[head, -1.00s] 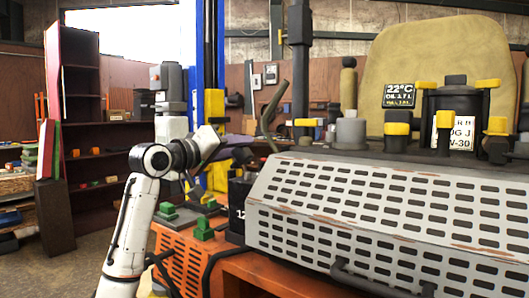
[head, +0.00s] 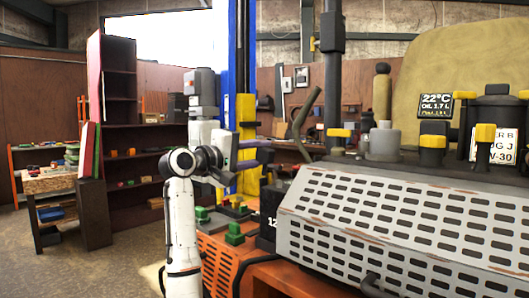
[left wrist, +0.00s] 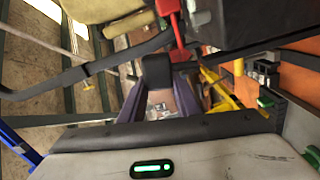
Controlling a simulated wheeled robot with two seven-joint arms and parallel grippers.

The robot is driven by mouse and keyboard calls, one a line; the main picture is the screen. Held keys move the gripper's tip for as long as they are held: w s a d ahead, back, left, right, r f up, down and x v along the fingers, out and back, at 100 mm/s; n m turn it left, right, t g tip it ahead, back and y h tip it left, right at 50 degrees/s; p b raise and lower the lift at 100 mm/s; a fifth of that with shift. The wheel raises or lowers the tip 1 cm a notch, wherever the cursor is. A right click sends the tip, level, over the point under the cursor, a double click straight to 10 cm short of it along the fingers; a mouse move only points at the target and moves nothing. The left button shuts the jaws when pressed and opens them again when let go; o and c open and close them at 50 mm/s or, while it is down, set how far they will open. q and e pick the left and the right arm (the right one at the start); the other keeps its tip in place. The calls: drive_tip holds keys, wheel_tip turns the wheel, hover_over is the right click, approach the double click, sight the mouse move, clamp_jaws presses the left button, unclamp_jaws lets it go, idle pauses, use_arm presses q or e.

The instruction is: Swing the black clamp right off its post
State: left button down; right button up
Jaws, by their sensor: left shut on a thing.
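My left gripper (head: 262,153) comes in from the left in the head view, above the black battery (head: 268,222) marked 12. In the left wrist view, its two purplish fingers (left wrist: 158,98) are closed on a black block, which I take to be the black clamp (left wrist: 157,70). In the head view I cannot make out the clamp or its post. A red part (left wrist: 172,25) and a large dark box (left wrist: 260,22) show beyond the fingers in the wrist view. Whether the clamp touches a post is not visible. My right gripper is not in view.
The orange mower body (head: 225,262) carries green blocks (head: 234,233) beside the battery. A slotted grey cover (head: 400,220) stands to the right. A blue post and yellow post (head: 247,130) rise behind my gripper. A dark strap (left wrist: 90,68) crosses the wrist view.

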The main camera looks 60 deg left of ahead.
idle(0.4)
use_arm(q)
drive_tip(key=c, duration=1.3)
unclamp_jaws()
drive_tip(key=shift+c, duration=0.2)
drive_tip(key=shift+s, duration=0.1)
drive_tip(key=b+v, duration=0.2)
drive_tip(key=v, duration=0.8)
drive_tip(key=shift+b, duration=0.35)
drive_tip(key=shift+s, duration=0.1)
